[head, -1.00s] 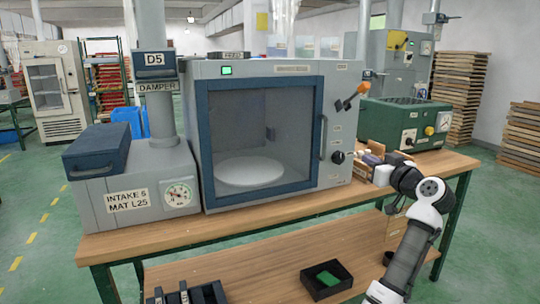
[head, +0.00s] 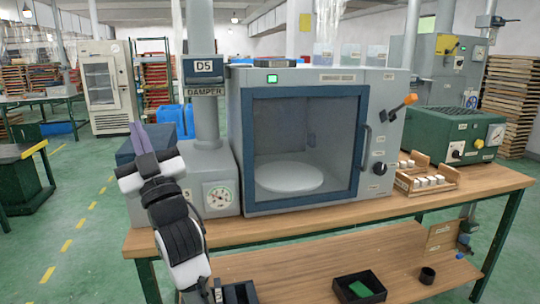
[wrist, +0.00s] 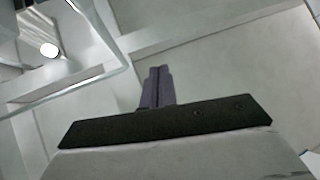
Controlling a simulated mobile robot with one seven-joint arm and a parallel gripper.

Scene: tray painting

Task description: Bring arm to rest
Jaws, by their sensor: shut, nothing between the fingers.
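My gripper (head: 139,138) shows at the left of the head view, raised and pointing up, with its purple fingers together and nothing between them. It is in front of the grey intake box at the left end of the wooden bench (head: 300,226) and hides part of that box and its dark blue lid. In the wrist view the closed fingers (wrist: 157,86) point at the ceiling and upper walls, touching nothing.
A grey booth (head: 235,150) with a closed glass door stands mid-bench, beside the damper pipe (head: 205,120). A wooden rack of white blocks (head: 428,181) and a green machine (head: 450,130) are at right. A black tray (head: 359,288) sits on the lower shelf.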

